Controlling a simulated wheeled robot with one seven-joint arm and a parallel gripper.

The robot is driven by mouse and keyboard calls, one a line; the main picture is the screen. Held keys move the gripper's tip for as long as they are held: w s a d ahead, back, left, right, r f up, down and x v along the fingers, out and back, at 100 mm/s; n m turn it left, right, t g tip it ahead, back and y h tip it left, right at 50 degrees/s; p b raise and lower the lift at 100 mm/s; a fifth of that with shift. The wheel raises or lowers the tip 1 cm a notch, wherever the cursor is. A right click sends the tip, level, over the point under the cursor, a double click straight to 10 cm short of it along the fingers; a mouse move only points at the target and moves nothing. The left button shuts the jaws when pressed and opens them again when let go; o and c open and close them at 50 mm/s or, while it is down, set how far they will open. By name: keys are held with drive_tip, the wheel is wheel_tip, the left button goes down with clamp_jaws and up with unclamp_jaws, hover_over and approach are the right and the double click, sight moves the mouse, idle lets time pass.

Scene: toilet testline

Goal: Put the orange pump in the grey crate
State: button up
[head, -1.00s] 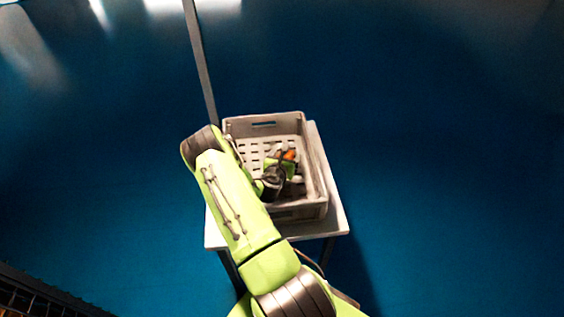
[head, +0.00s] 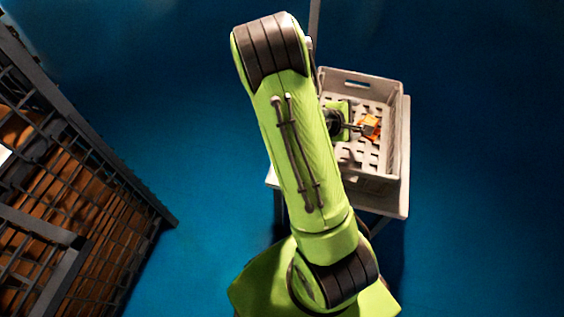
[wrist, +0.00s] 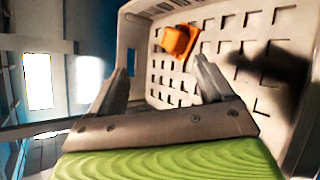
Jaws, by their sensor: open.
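The orange pump (head: 370,125) lies inside the grey crate (head: 396,160), towards its middle right in the head view. In the wrist view the orange pump (wrist: 180,42) rests on the slotted floor of the crate (wrist: 270,45), beyond the fingertips. My gripper (wrist: 160,75) is open, with nothing between its two fingers. One finger reaches towards the pump and the other stands near the crate's side. In the head view my arm covers the crate's left side and part of the gripper.
The crate stands on a small white table (head: 398,205) with dark legs. A dark wire-mesh cage (head: 90,190) with brown contents stands on the left. A thin post rises behind the crate. The blue floor on the right is clear.

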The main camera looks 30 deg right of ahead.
drive_tip(key=a+r+m+t+y, duration=0.1)
drive_tip(key=a+r+m+y, duration=0.35)
drive_tip(key=a, duration=0.45)
drive_tip(key=a+r+m+t+y, duration=0.2)
drive_tip(key=a+r+m+y, duration=0.15)
drive_tip(key=a+r, duration=0.4)
drive_tip(key=s+a+r+t+y, duration=0.1)
drive_tip(key=s+a+r+y, duration=0.2)
drive_tip(key=s+a, duration=0.8)
drive_tip(key=a+r, duration=0.2)
drive_tip(key=a, duration=0.1)
drive_tip(key=shift+r+m, duration=0.25)
drive_tip(key=shift+m, duration=0.15)
drive_tip(key=shift+r, duration=0.1)
